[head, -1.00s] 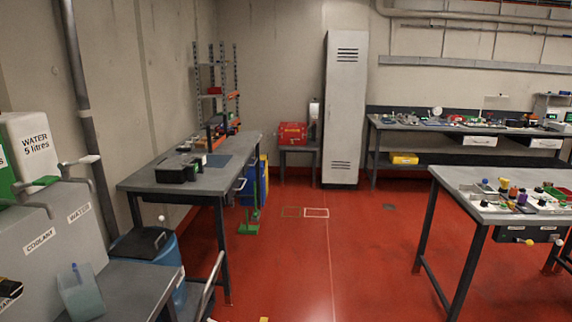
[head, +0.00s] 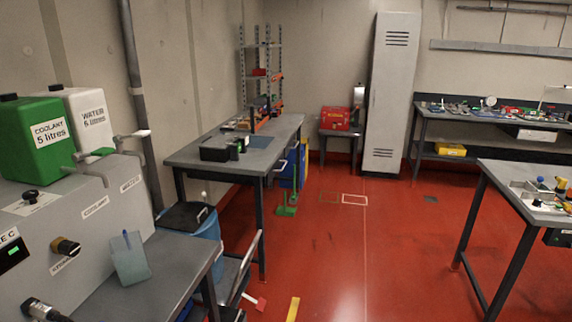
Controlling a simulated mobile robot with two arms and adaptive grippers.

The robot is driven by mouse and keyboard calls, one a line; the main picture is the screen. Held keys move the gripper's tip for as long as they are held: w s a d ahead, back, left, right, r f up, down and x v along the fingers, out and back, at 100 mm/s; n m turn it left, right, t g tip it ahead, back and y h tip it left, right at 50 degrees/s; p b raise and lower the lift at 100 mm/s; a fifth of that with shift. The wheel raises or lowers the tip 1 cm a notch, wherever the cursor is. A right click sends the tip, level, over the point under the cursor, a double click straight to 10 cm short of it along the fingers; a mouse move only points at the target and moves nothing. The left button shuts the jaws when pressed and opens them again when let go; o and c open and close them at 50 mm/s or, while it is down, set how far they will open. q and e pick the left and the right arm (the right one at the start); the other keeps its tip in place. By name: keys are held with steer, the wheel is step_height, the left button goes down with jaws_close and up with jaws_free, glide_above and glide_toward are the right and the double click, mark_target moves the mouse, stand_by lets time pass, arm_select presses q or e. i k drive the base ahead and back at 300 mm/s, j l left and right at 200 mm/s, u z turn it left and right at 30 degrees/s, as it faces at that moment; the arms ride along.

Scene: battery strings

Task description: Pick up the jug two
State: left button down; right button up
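A pale blue-green translucent jug (head: 131,260) stands upright on the grey bench (head: 165,290) at the lower left, beside the dispensing machine (head: 80,225). It is the only jug I can make out, and I see no number on it. Neither of my grippers is in view.
Green coolant (head: 45,140) and white water (head: 90,118) containers sit atop the machine. A blue bin (head: 205,238) with a black lid stands behind the bench. A yellow strip (head: 292,309) lies on the red floor. Open floor lies between the left benches and right table (head: 510,190).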

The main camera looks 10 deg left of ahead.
mark_target(127, 251)
steer(key=u, duration=1.3)
steer(key=i+l+u, duration=0.1)
steer(key=l, duration=0.3)
steer(key=l+u, duration=0.1)
steer(key=l, duration=0.35)
steer(key=i, duration=0.05)
